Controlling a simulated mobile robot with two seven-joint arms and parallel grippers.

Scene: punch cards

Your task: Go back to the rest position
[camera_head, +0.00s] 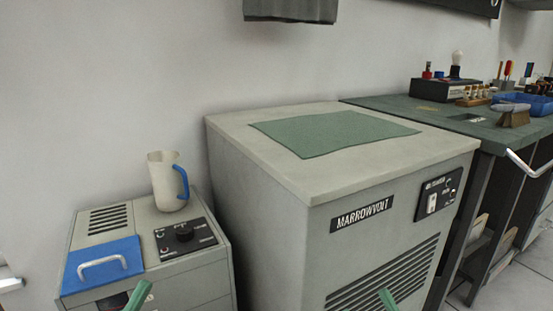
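A green tip that looks like part of my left gripper (138,296) shows at the bottom edge, in front of the small grey machine. A similar green tip, apparently of my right gripper (388,300), shows at the bottom edge in front of the large cabinet's vent. Only these tips are in view. The rest of both grippers is cut off below, so I cannot tell whether they are open or shut. I see nothing held at either tip.
The grey MARROWVOLT cabinet (255,160) has a bare green mat (335,132) on top. Left of it, a smaller machine (190,265) bears a cream mug (163,190) with a blue handle. A cluttered green workbench (410,108) stands right.

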